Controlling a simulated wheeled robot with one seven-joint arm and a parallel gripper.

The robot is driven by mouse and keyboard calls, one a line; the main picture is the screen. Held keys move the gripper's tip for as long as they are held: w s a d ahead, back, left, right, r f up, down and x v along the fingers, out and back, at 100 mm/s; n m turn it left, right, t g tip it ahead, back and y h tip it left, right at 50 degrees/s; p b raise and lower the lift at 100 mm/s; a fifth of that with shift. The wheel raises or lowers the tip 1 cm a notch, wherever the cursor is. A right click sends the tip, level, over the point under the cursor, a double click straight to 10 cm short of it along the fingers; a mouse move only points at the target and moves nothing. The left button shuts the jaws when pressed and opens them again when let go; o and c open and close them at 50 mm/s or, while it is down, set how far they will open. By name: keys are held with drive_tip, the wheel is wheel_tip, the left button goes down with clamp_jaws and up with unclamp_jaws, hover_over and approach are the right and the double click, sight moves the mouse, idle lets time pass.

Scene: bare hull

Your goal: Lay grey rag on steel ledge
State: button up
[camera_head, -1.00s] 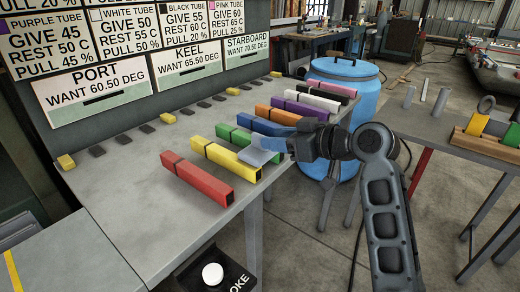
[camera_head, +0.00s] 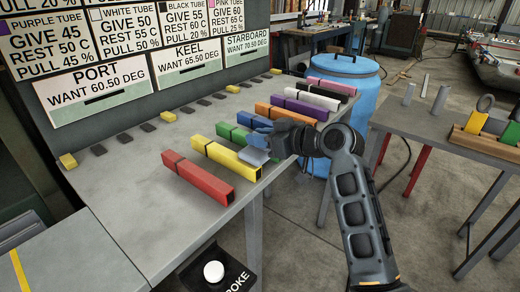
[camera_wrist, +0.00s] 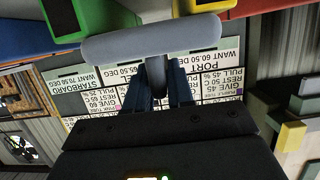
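My gripper (camera_head: 260,141) is at the front edge of the grey steel ledge (camera_head: 118,178), by the near ends of the green and yellow tubes. Its blue fingers are shut on the grey rag (camera_head: 254,156). In the wrist view the rag (camera_wrist: 150,38) is a smooth, pale grey bar with a narrow part pinched between the two fingertips. It overlaps the ends of the green tube (camera_wrist: 78,15) and the yellow tube (camera_wrist: 200,4). I cannot tell whether the rag touches the tubes or the ledge.
Red (camera_head: 198,178), yellow (camera_head: 225,156) and several other coloured tubes lie in a row along the ledge. The ledge's left part is mostly clear, with small yellow and dark blocks along the back. A blue barrel (camera_head: 362,98) stands behind; a side table (camera_head: 435,130) is at right.

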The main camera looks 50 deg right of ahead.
clamp_jaws()
